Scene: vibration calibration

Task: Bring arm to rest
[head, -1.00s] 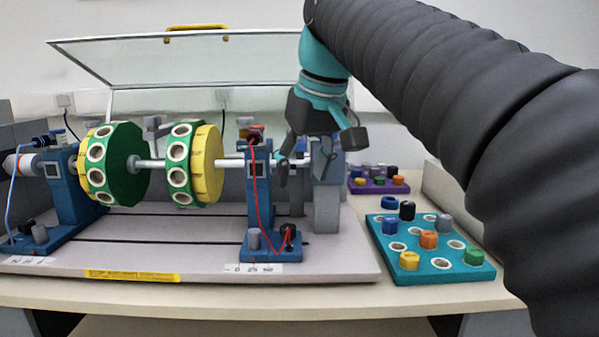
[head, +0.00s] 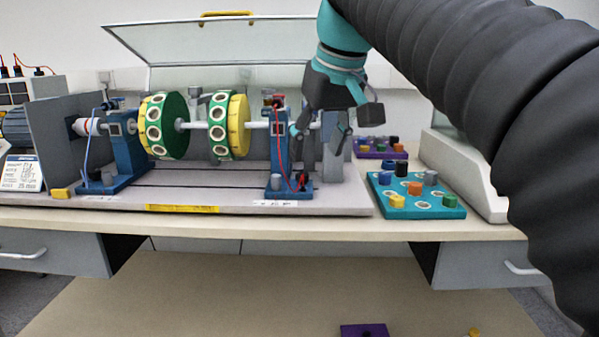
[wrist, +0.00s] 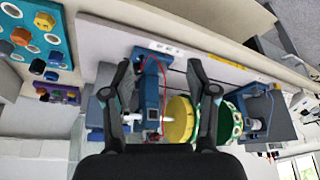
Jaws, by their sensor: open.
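My gripper (head: 320,130) hangs at the end of my arm, above and at the right end of the vibration rig, near its right bearing stand (head: 277,150). It is open with nothing between its fingers. In the wrist view the two fingers of my gripper (wrist: 158,68) are spread apart, with the blue stand and a yellow disc (wrist: 180,122) seen beyond them. The rig has a shaft carrying two green-and-yellow discs (head: 240,125) with round holes in their rims. Whether any finger touches the rig cannot be told.
A teal tray (head: 425,212) with coloured pegs lies right of the rig, with a purple tray (head: 365,154) behind it. A raised clear cover (head: 225,45) stands behind the rig. An instrument box (head: 30,88) is at the left. The table's front strip (head: 230,228) is clear.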

